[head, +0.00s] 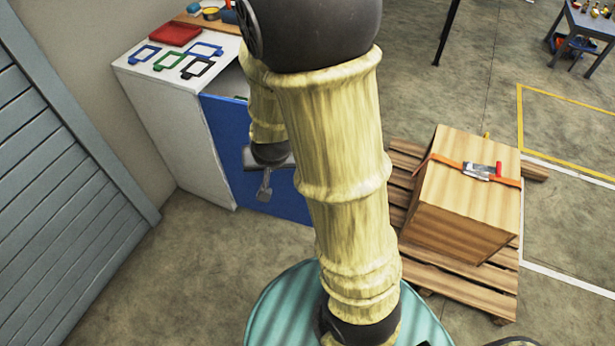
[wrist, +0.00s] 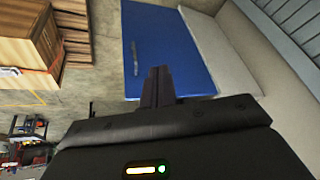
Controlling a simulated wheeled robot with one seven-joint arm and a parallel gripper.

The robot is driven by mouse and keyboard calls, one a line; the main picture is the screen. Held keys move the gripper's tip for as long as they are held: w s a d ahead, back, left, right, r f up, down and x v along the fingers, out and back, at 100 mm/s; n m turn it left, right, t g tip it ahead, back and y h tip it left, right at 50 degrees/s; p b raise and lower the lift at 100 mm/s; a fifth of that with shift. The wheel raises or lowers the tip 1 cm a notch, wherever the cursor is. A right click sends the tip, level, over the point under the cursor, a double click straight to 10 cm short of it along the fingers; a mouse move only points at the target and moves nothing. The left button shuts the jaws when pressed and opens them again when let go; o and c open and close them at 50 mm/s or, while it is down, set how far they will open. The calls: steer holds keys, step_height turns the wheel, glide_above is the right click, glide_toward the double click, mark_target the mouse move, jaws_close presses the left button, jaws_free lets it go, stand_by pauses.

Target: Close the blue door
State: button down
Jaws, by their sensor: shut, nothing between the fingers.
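The blue door (head: 226,140) is on a white cabinet (head: 165,115) at the left of the head view. It appears partly open: its top edge angles away from the cabinet top, with a grey gap behind it. My arm hides its right part. My gripper (head: 265,192) is shut and empty, in front of the door's outer face. In the wrist view the gripper (wrist: 158,72) points at the blue door (wrist: 175,45), and a dark handle (wrist: 135,58) shows on the door. I cannot tell whether the fingers touch it.
A red tray (head: 174,34) and several coloured frames (head: 198,68) lie on the cabinet top. A wooden crate (head: 462,200) stands on a pallet (head: 450,283) at right. A grey slatted panel (head: 50,170) is at left. The floor (head: 200,270) before the cabinet is clear.

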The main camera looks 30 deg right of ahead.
steer(key=w+d+f+m+t+h+b, duration=0.1)
steer(key=w+d+f+t+h+b, duration=0.1)
steer(key=f+b, duration=0.9)
steer(key=w+d+f+m+t+h+b, duration=0.2)
steer(key=w+d+f+t+h+b, duration=0.1)
steer(key=f+b, duration=0.8)
steer(key=w+d+f+m+t+h+b, duration=0.2)
steer(key=w+d+f+h+b, duration=0.2)
steer(key=f+h+b, duration=0.3)
step_height(320, 180, down, 4)
steer(key=d+b, duration=0.1)
steer(key=b, duration=0.3)
steer(key=shift+w+d+f, duration=0.15)
steer(key=shift+w+d, duration=0.05)
steer(key=b+x, duration=0.4)
steer(key=x, duration=1)
steer(key=shift+r, duration=0.25)
